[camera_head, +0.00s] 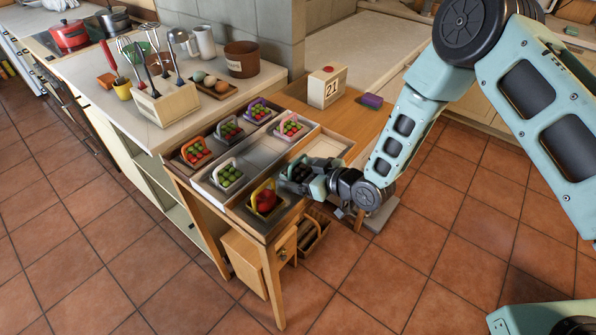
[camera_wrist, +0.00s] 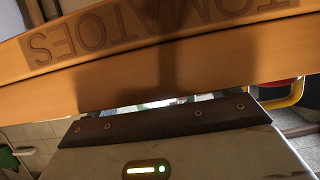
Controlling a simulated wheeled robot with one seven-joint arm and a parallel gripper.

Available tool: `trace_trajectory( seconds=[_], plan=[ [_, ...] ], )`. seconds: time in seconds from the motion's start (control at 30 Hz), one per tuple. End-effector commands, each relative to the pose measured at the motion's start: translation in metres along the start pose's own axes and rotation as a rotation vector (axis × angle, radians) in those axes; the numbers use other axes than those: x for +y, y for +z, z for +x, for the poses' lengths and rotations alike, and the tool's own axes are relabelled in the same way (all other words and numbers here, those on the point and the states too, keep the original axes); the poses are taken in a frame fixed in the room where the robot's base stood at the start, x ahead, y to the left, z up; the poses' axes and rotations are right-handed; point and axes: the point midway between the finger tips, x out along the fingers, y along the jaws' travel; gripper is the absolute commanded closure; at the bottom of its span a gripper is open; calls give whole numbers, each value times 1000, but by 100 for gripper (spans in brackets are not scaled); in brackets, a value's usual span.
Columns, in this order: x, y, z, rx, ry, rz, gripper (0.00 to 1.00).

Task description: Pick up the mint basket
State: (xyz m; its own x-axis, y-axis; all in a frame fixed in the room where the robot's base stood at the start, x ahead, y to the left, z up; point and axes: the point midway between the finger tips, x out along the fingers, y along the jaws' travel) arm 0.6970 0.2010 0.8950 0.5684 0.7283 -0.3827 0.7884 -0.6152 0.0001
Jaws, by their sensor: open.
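Several small handled baskets with red and green contents stand in wooden trays on the counter in the head view. My gripper (camera_head: 301,184) is open, low over the near tray, to the right of the yellow-handled basket (camera_head: 264,200) with red contents. Dark shapes at its fingers partly hide what lies there. In the wrist view a wooden band lettered TOMATOES (camera_wrist: 165,75) crosses close in front of my gripper.
Other baskets have orange (camera_head: 195,151), purple (camera_head: 259,110) and pink (camera_head: 291,127) handles. A number block (camera_head: 327,88) and a purple item (camera_head: 371,101) stand behind on the wooden top. A utensil box (camera_head: 166,103) stands at the back left. Tiled floor lies open in front.

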Motion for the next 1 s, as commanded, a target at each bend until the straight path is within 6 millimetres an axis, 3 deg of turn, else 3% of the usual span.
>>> trace_trajectory(
  seconds=[0.07,0.2,0.23,0.67,1.0],
  plan=[
    [0,0,0,0,0,0,16],
    [0,0,0,0,0,0,54],
    [0,0,0,0,0,0,58],
    [0,-6,-2,2,0,-1,58],
    [0,-51,-21,5,0,-4,58]
  ],
)
